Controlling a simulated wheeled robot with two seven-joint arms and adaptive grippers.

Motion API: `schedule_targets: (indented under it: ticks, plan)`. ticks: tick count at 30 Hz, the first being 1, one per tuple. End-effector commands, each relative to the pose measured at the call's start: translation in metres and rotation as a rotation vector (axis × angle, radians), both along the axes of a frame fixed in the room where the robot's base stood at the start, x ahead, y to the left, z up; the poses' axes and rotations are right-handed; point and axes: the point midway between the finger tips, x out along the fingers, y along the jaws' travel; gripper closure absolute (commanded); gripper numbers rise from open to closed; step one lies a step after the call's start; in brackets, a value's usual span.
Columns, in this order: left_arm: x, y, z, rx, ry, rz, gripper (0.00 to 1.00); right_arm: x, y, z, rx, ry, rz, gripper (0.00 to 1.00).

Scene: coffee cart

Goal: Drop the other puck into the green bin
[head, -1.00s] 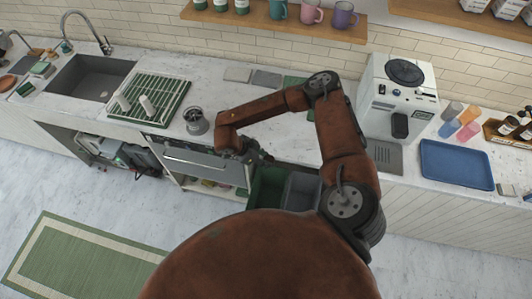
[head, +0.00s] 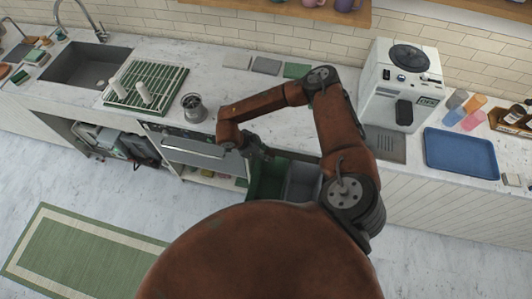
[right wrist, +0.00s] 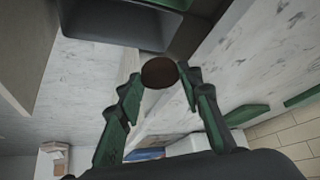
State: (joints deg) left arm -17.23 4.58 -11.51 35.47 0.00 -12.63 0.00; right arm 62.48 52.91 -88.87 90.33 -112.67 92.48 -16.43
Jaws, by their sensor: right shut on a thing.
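My right gripper (head: 262,154) is above the back edge of the green bin (head: 267,180), which sits at the counter front. In the right wrist view its fingers (right wrist: 160,80) are shut on a round dark brown puck (right wrist: 159,72), held between the fingertips. In the head view the puck is too small or hidden to make out. The inside of the green bin is partly hidden by my right arm, and I cannot see what lies in it. My left gripper is not in view.
A grey bin (head: 303,182) stands right beside the green bin. A metal cup-like item (head: 193,107) and a green drying rack (head: 147,88) are on the counter. A white machine (head: 400,85) and a blue tray (head: 460,153) stand to the right.

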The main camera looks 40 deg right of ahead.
Motion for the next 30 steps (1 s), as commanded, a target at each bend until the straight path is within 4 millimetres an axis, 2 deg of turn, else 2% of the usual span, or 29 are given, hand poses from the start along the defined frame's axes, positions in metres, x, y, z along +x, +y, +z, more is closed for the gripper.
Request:
schedule_targets:
  ticks: [1,2,10,20,26,30]
  plan:
    - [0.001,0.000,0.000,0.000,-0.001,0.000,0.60,0.000,0.000,0.000,0.000,0.000,0.000,0.83]
    - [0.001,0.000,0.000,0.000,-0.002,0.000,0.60,0.000,0.000,0.000,0.000,0.000,0.000,0.65]
    - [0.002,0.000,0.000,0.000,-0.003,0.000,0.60,0.000,0.000,0.001,0.000,-0.001,0.001,0.46]
    - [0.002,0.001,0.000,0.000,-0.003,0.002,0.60,0.001,0.002,0.003,0.001,-0.001,0.001,0.46]
    - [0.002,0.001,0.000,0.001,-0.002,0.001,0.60,0.006,0.017,0.027,0.002,-0.004,0.002,0.46]
    - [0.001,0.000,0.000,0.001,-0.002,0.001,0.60,0.011,0.032,0.053,0.002,-0.004,0.003,0.46]
